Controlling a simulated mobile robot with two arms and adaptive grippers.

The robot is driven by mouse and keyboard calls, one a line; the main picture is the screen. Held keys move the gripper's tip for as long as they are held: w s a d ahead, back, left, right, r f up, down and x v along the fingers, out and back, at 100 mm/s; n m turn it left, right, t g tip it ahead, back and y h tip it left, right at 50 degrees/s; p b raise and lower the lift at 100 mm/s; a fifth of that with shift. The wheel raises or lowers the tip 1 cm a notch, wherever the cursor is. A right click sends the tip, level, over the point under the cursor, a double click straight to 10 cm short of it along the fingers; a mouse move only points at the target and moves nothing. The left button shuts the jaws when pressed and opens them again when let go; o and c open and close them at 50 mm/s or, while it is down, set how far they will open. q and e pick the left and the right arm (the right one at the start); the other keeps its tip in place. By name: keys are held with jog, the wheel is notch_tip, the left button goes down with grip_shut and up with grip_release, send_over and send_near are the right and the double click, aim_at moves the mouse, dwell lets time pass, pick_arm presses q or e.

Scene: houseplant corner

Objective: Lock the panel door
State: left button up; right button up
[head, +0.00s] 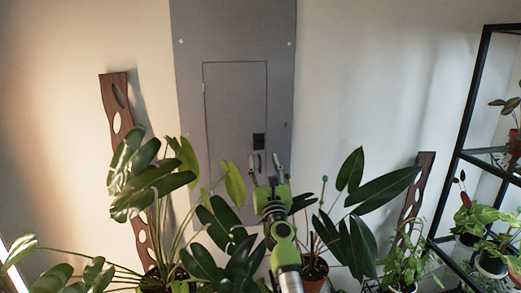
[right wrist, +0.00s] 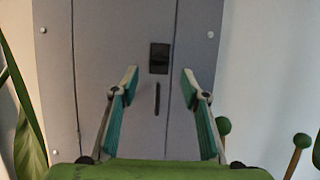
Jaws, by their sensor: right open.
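The grey panel door (head: 235,105) is set in a taller grey panel on the wall and looks closed. A black latch (head: 259,141) sits near its right edge; it also shows in the right wrist view (right wrist: 159,58). A thin dark vertical slot or bar (right wrist: 157,98) is just below the latch. My right gripper (head: 265,158) is open and empty, pointing at the panel. In the right wrist view its fingertips (right wrist: 160,72) lie either side of the latch's lower edge. I cannot tell how far they are from the panel. My left gripper is out of view.
Leafy plants (head: 150,180) crowd the lower left, and another potted plant (head: 365,190) stands right of my right gripper. A black metal shelf (head: 468,120) with plants is at the right. Dark wavy boards (head: 114,100) lean on the wall.

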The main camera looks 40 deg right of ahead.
aim_at(260, 145)
jog(key=b+x, duration=0.1)
jog(key=x, duration=0.5)
jog(key=shift+f, duration=0.2)
jog(key=shift+w+d+r+b, duration=0.25)
jog(key=shift+w+b, duration=0.1)
jog(key=shift+w, duration=0.1)
jog(key=c, duration=1.1)
